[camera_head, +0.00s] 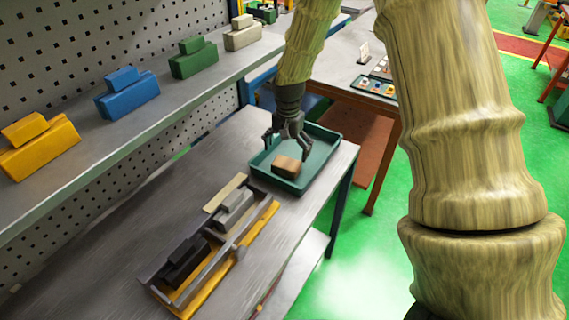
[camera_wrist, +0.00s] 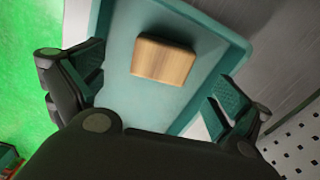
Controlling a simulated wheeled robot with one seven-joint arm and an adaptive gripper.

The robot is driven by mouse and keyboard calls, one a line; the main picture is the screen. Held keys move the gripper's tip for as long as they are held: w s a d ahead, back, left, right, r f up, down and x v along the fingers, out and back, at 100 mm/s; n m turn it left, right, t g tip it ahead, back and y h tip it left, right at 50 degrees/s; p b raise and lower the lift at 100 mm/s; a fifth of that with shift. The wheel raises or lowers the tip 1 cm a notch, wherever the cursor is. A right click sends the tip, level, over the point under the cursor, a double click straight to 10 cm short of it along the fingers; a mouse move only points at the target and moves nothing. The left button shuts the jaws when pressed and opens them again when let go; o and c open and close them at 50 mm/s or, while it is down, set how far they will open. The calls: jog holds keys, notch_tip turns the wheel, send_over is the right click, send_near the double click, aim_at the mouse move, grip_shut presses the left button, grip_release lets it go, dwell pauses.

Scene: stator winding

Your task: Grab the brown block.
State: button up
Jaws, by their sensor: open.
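The brown block (camera_head: 286,166) lies in the green tray (camera_head: 325,142) at the right end of the workbench. In the wrist view the block (camera_wrist: 163,60) shows a light wood-grain top and lies on the tray floor (camera_wrist: 125,75), apart from the walls. My gripper (camera_head: 287,150) is over the tray, pointing down. Its fingers are spread and empty. In the wrist view the block lies between and beyond the two fingertips (camera_wrist: 158,93), with a gap on each side.
A fixture (camera_head: 205,248) with a black and a grey block stands on the bench left of the tray. A shelf (camera_head: 150,105) behind carries yellow, blue, green and beige blocks. Bare bench (camera_head: 190,170) lies left of the tray. Another table (camera_head: 345,75) with small parts stands behind.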

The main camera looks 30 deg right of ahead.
aim_at(286, 163)
jog(key=shift+s+f, duration=0.2)
jog(key=shift+s, duration=0.2)
jog(key=shift+f, duration=0.25)
jog(key=shift+w+f+p, duration=0.35)
jog(key=shift+w+f, duration=0.7)
jog(key=shift+f, duration=0.15)
jog(key=shift+s+f+p, duration=0.35)
jog(key=shift+s+p, duration=0.1)
jog(key=shift+p, duration=0.1)
jog(key=shift+s+f, duration=0.1)
jog(key=shift+f, duration=0.25)
jog(key=f, duration=0.1)
jog(key=f+p, duration=0.1)
jog(key=shift+w+f, duration=0.35)
jog(key=shift+s+f, duration=0.1)
jog(key=shift+s, duration=0.1)
jog(key=shift+c, duration=0.2)
